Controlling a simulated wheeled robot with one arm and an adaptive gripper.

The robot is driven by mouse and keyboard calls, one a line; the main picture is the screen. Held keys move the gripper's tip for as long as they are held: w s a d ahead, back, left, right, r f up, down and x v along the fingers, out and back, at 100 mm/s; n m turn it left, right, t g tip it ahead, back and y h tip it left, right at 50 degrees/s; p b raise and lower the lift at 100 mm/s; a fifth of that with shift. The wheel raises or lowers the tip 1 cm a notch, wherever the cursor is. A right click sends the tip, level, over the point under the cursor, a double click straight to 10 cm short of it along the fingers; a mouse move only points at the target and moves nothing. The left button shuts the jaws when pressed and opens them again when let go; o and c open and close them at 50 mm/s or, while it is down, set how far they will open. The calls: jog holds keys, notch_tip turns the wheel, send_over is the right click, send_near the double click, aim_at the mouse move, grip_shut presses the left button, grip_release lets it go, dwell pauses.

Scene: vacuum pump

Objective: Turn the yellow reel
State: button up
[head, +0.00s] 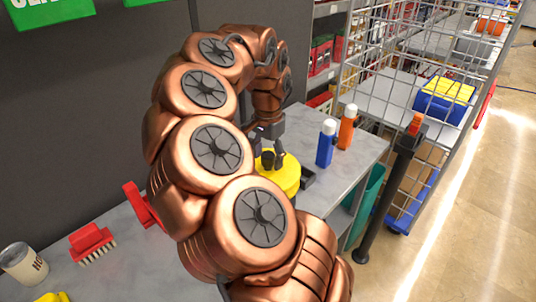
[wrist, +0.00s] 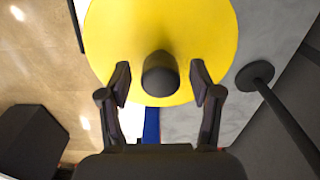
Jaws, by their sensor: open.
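The yellow reel (head: 286,177) sits on the grey workbench, partly hidden behind my copper arm in the head view. In the wrist view the yellow reel (wrist: 205,30) fills the upper middle as a round disc. A dark rounded knob (wrist: 160,75) stands up from the reel near its lower edge in that view. My gripper (wrist: 160,80) is open, with one finger on each side of the knob. Gaps show between the knob and both fingers. In the head view my gripper (head: 271,160) is small and dark over the reel, partly hidden by my arm.
A blue bottle (head: 325,148) and an orange bottle (head: 347,130) stand on the workbench (head: 362,160) right of the reel. A red brush (head: 90,242), a mug (head: 25,264) and a red object (head: 142,207) are at left. A wire cage cart (head: 395,90) stands beyond the bench.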

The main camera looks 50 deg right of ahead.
grip_shut()
dwell(0.6)
